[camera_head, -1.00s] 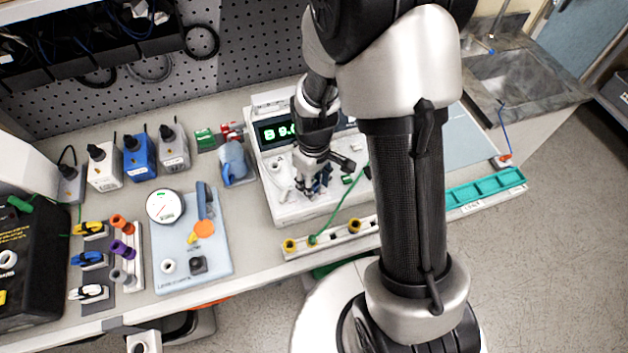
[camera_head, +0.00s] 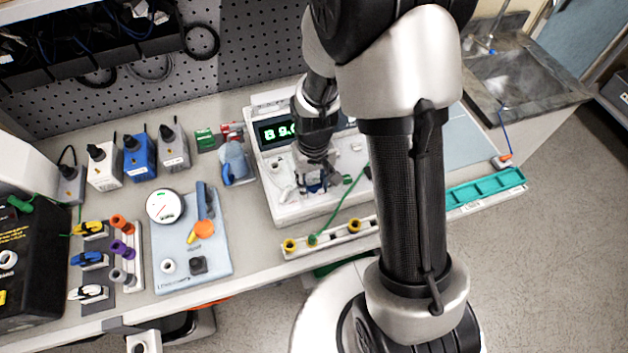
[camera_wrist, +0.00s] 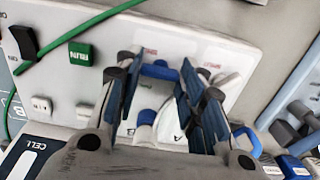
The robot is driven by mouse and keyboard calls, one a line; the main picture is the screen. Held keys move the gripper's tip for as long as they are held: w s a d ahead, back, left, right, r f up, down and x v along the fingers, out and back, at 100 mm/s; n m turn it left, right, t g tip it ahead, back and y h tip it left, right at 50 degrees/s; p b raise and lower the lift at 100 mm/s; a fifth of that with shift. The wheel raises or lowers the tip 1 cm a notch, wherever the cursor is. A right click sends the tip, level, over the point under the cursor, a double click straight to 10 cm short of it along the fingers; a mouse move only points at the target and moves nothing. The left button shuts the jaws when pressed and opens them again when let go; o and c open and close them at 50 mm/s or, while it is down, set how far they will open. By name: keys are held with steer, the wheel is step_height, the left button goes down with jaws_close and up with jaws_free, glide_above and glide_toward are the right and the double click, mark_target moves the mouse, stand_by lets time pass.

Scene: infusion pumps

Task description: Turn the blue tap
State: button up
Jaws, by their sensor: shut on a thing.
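The blue tap (camera_wrist: 159,71) shows as a short blue handle between my fingertips in the wrist view. It is on the white pump panel (camera_wrist: 210,47), and my gripper (camera_wrist: 160,66) is shut on it. White parts show below the tap between the blue finger pads, and a white lever (camera_wrist: 226,82) is just right of the right finger. In the head view my gripper (camera_head: 316,184) is down at the front panel of the pump unit (camera_head: 290,211), below the lit green display (camera_head: 281,130). My fingers and wrist hide much of the tap there.
A green RUN button (camera_wrist: 80,53) and a black switch (camera_wrist: 24,42) are left of my gripper. A green cable (camera_wrist: 90,24) crosses the panel. A gauge board (camera_head: 219,259) and several boxed units stand left of the pump; a teal tray (camera_head: 487,190) lies right.

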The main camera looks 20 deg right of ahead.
steer(key=o, duration=1)
steer(key=shift+o, duration=0.2)
step_height(320, 180, up, 12)
steer(key=shift+r, duration=0.1)
stand_by(0.5)
step_height(320, 180, up, 5)
steer(key=t, duration=0.1)
glide_above(314, 186)
steer(key=s, duration=0.3)
steer(key=s+r+t+b, duration=0.3)
steer(key=s+r, duration=0.3)
steer(key=s, duration=0.7)
steer(key=shift+t, duration=0.3)
